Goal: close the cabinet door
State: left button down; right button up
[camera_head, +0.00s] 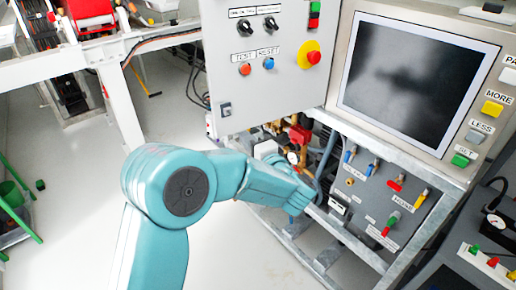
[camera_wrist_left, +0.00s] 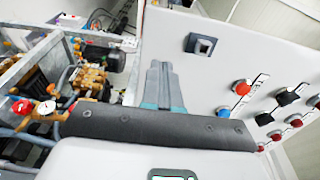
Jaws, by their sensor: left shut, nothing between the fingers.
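The cabinet door (camera_head: 265,85) is a light grey panel with a latch, black knobs and coloured buttons. It stands swung out from the cabinet frame, left of the screen. It also fills the right side of the left wrist view (camera_wrist_left: 225,65). My left arm reaches in from the bottom of the head view to just below the door's lower edge; its fingers cannot be made out there. In the left wrist view my left gripper (camera_wrist_left: 162,70) is shut and empty, overlapping the door's face near one edge. Whether it touches the door is unclear. My right gripper is not in view.
A screen panel (camera_head: 410,80) with coloured buttons stands to the right. Below it is a grey valve panel (camera_head: 375,190) in a metal frame. Pipes and a red-topped fitting (camera_head: 299,134) show beneath the door. The floor (camera_head: 80,200) at left is open.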

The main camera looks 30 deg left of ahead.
aim_at(235, 126)
pick_arm(q)
jog(key=x, duration=0.4)
jog(key=shift+w+f+p, duration=0.1)
jog(key=shift+w+p, duration=0.05)
jog(key=shift+p, duration=0.15)
jog(key=shift+a, duration=0.25)
jog(key=shift+w, duration=0.15)
jog(key=shift+a, duration=0.1)
